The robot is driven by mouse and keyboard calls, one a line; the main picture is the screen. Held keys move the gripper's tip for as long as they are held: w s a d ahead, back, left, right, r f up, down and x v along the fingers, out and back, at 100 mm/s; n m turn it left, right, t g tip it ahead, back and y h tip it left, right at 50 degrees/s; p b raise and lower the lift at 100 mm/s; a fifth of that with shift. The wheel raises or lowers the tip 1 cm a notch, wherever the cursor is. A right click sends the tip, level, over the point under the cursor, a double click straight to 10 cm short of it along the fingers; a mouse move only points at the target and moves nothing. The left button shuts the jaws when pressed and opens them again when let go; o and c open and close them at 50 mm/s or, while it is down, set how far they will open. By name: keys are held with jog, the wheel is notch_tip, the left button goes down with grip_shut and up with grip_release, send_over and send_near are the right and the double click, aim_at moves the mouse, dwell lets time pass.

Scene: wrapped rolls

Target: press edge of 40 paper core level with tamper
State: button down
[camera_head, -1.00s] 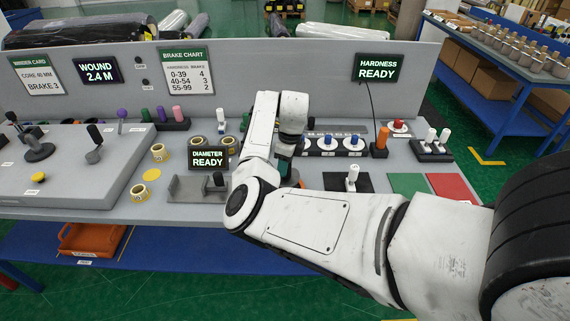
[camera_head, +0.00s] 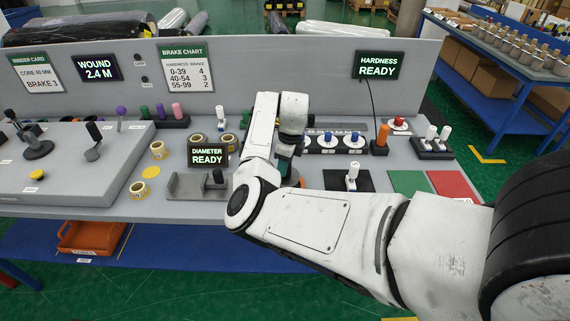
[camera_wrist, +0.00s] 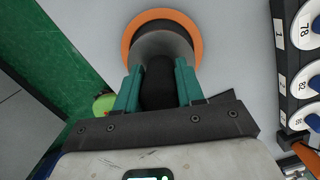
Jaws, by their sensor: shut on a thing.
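In the wrist view, the teal fingers of my gripper (camera_wrist: 158,88) are shut on the dark grip of the tamper (camera_wrist: 158,72). Below the grip is a rounded grey body, with an orange ring (camera_wrist: 192,28) around its far side. I cannot tell whether the ring is part of the tamper or a separate stand. In the head view, my gripper (camera_head: 287,155) is mostly hidden behind my arm. Yellowish paper cores stand and lie on the bench, including one core (camera_head: 158,150) and another core (camera_head: 140,190). Their sizes are not readable.
A grey fixture (camera_head: 190,188) stands in front of the diameter display (camera_head: 208,155). Numbered blue-and-white discs (camera_wrist: 307,75) stand to the right of my gripper. A green mat (camera_head: 409,182) and a red mat (camera_head: 452,186) lie right. A sloped control panel (camera_head: 60,178) fills the left.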

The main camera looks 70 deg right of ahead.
jog(key=shift+a+f, duration=0.1)
jog(key=shift+f, duration=0.45)
dwell(1.4)
jog(key=shift+r, duration=0.1)
jog(key=shift+r+p, duration=2.15)
jog(key=shift+r, duration=1.95)
jog(key=shift+r, duration=2.5)
